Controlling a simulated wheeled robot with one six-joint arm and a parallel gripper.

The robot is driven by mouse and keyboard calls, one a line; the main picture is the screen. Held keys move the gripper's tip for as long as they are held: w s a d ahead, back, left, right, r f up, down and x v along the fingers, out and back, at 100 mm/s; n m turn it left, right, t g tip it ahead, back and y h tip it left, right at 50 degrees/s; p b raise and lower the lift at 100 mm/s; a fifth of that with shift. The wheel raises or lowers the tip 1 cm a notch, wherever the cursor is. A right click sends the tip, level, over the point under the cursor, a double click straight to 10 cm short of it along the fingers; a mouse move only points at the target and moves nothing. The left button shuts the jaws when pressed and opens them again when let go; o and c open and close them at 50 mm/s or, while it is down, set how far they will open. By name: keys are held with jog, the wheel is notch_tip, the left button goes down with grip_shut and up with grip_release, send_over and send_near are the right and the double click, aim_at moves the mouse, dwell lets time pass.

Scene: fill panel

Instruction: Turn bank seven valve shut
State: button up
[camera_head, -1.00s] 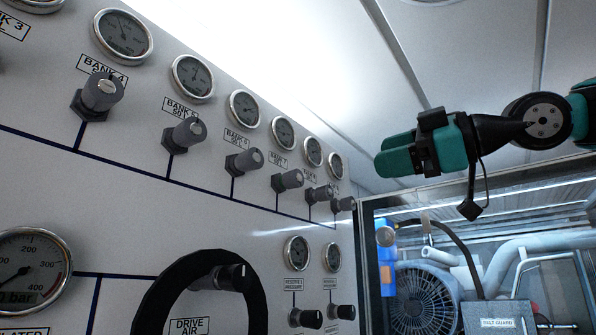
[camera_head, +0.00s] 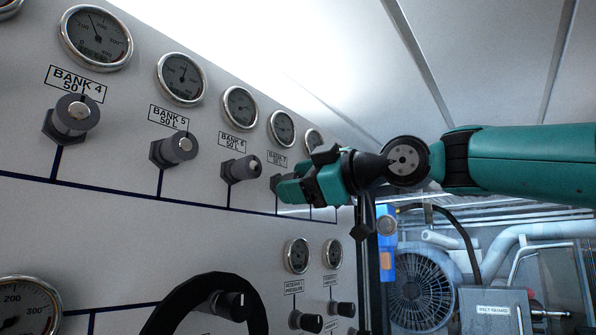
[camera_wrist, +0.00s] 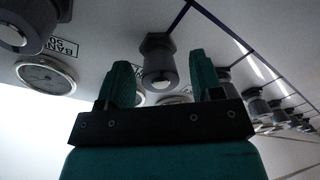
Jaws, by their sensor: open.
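The bank seven valve (camera_head: 275,183) is a dark knob on the white panel, below its label (camera_head: 277,158) and round gauge (camera_head: 283,127). My gripper (camera_head: 284,190) is at this valve in the head view and covers most of it. In the wrist view a grey valve knob (camera_wrist: 158,66) stands between my two open green fingers (camera_wrist: 161,76). It appears to be the bank seven valve, with the fingers on either side and no clear contact. Its marking cannot be read there.
The bank 6 valve (camera_head: 241,169), bank 5 valve (camera_head: 175,149) and bank 4 valve (camera_head: 72,118) stick out to the left. A black handwheel (camera_head: 160,318) is below. A fan (camera_head: 421,293) and belt guard box (camera_head: 493,310) are at the lower right.

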jog(key=c, duration=0.9)
